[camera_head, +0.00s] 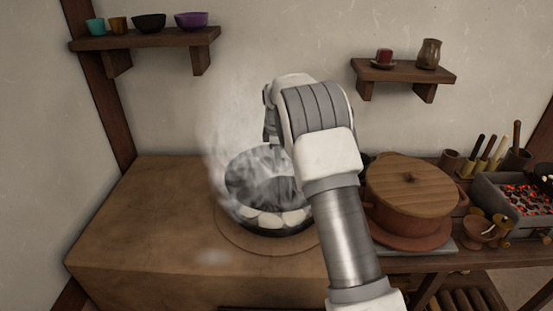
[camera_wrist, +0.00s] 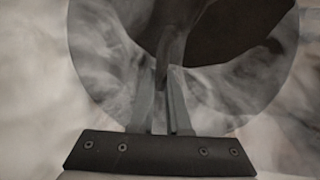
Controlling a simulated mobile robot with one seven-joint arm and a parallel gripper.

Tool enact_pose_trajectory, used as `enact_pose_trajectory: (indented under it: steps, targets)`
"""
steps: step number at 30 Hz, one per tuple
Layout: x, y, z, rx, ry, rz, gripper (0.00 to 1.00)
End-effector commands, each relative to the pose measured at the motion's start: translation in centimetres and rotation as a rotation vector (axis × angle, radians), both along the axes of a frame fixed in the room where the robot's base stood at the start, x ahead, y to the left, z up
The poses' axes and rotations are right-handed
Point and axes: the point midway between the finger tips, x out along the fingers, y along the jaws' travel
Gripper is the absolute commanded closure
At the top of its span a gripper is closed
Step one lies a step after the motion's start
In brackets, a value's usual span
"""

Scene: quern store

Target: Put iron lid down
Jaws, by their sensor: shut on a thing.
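My gripper (camera_wrist: 166,78) is shut on the handle of the round grey iron lid (camera_wrist: 105,50), seen close up in the wrist view. In the head view the lid (camera_head: 243,170) shows through steam, tilted above the rear of a dark round pan (camera_head: 268,232). Several pale round cakes (camera_head: 268,218) show in the front of the pan. The pan stands on a round brown mat (camera_head: 232,237) on the clay bench. My arm and the steam hide the fingertips in the head view, and I cannot tell whether the lid touches the pan.
The bench top (camera_head: 135,230) left of the pan is clear. Right of my arm stand a wooden-lidded clay pot (camera_head: 412,190) and a brazier with glowing coals (camera_head: 515,200). Wall shelves (camera_head: 145,40) hold small bowls and cups.

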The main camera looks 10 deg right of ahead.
Motion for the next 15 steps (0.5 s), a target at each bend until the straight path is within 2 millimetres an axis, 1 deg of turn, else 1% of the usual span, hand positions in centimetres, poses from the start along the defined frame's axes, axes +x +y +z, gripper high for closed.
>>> enact_pose_trajectory:
  steps: [1,15]
  targets:
    - [-0.4,0.1,0.6,0.0,-0.009,-0.039,1.0]
    - [-6.0,0.2,1.3,0.0,-0.01,-0.429,1.0]
